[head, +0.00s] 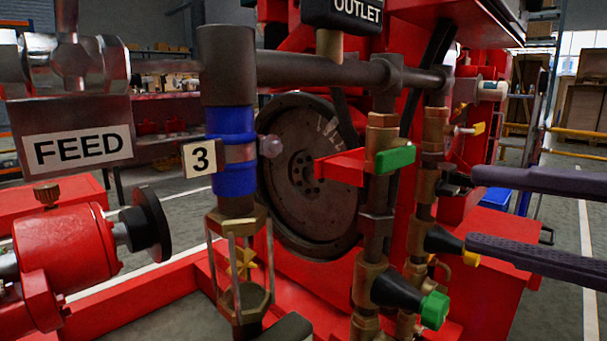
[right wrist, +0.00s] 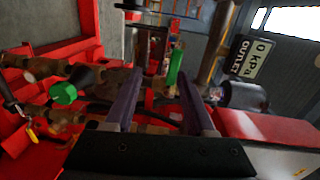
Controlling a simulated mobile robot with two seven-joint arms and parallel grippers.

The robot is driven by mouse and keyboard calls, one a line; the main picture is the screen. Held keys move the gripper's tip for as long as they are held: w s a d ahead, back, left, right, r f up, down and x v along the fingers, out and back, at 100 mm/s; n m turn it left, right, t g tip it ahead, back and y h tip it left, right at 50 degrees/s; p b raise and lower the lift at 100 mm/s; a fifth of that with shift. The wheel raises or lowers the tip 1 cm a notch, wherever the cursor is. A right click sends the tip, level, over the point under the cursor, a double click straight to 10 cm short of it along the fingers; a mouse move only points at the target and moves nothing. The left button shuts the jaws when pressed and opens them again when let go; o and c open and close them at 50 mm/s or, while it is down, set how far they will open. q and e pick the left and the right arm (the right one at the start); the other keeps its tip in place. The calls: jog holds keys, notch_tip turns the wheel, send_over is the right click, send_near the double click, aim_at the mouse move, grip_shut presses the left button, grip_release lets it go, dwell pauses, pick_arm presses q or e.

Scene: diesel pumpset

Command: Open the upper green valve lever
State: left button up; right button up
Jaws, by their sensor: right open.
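The upper green valve lever (head: 395,158) sits on the front of a brass valve on the vertical pipe right of the flywheel, with a red bar (head: 340,167) beside it. In the right wrist view the green lever (right wrist: 175,66) shows ahead of the fingertips, between them in the picture. My right gripper (head: 469,208) comes in from the right, open and empty, its two dark fingers spread and apart from the lever. It also shows in the right wrist view (right wrist: 158,84). My left gripper is not in view.
A lower green handle (head: 434,308) with a black neck juts out below. A second brass pipe (head: 430,150) with yellow-tipped handles stands near my right fingertips. The OUTLET gauge (head: 345,12) hangs above, and the FEED sign (head: 79,148) is at left.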

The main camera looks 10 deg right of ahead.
aim_at(398, 160)
jog(key=shift+m+t, duration=0.4)
jog(key=shift+m, duration=0.2)
jog(key=w+a, duration=0.2)
jog(key=w, duration=0.1)
jog(key=w+a+r, duration=0.1)
jog(key=w, duration=0.1)
jog(key=w+a+r+p, duration=0.1)
jog(key=w+a, duration=0.1)
jog(key=w, duration=0.1)
jog(key=shift+w+a+r, duration=0.1)
jog(key=shift+w+a, duration=0.2)
jog(key=shift+w, duration=0.05)
grip_shut()
dwell(0.7)
